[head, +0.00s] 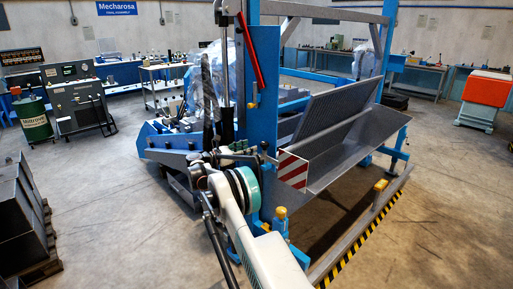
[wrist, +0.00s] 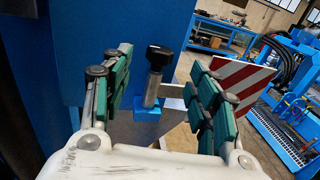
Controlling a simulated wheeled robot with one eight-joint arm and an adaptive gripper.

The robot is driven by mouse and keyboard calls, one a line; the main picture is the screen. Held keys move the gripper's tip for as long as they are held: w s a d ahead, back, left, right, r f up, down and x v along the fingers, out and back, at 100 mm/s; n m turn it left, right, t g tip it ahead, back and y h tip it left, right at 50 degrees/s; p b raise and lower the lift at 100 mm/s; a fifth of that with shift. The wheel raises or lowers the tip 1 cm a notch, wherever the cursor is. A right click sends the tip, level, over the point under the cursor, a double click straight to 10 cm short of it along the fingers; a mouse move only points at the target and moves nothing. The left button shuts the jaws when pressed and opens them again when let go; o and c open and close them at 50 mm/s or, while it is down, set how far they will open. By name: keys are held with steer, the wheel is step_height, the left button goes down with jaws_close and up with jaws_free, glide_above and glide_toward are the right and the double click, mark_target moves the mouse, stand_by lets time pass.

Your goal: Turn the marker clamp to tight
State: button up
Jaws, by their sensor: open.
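The marker clamp (wrist: 150,90) shows in the wrist view as a metal post with a black knob, on a small blue block at the side of a blue upright. A flat metal bar runs right from it toward the red-and-white striped marker plate (wrist: 243,78). The plate also shows in the head view (head: 292,170). My gripper (wrist: 160,70) is open, with its green-padded fingers left and right of the clamp in the picture and clear gaps to the knob. In the head view my gripper (head: 238,152) is beside the blue upright; the clamp is hard to make out there.
The blue upright (head: 265,100) stands close by my gripper. A grey ribbed trough (head: 350,150) extends right behind the striped plate. A yellow-and-black striped floor edge (head: 360,240) lies at lower right. Open floor (head: 110,180) is at left.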

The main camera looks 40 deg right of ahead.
steer(key=shift+w+a, duration=0.15)
steer(key=shift+a, duration=1.8)
steer(key=s+a+r+m+t+y, duration=0.2)
steer(key=s+a+r+m+y, duration=0.15)
steer(key=s+a+r, duration=0.35)
steer(key=s+a+r+m+t+y, duration=0.2)
steer(key=s+a+r+y, duration=0.2)
steer(key=a+r, duration=0.3)
steer(key=s+a+r+m+t+y, duration=0.1)
steer(key=s+a+m+y, duration=0.1)
steer(key=s+a, duration=0.35)
steer(key=s+a+r+m+t+y, duration=0.1)
steer(key=s+a+r+m+y, duration=0.15)
steer(key=s, duration=0.55)
steer(key=s+a+f+m+t+y, duration=0.1)
steer(key=s+a+f+m+y, duration=0.2)
steer(key=s+a+f, duration=0.2)
steer(key=s+a+f+m+t+y, duration=0.1)
steer(key=s+a+f+m+y, duration=0.2)
steer(key=s+a, duration=0.9)
steer(key=s+f+m, duration=0.1)
steer(key=s+f, duration=0.1)
steer(key=s, duration=0.4)
steer(key=shift+a+t, duration=0.15)
steer(key=shift+t, duration=0.25)
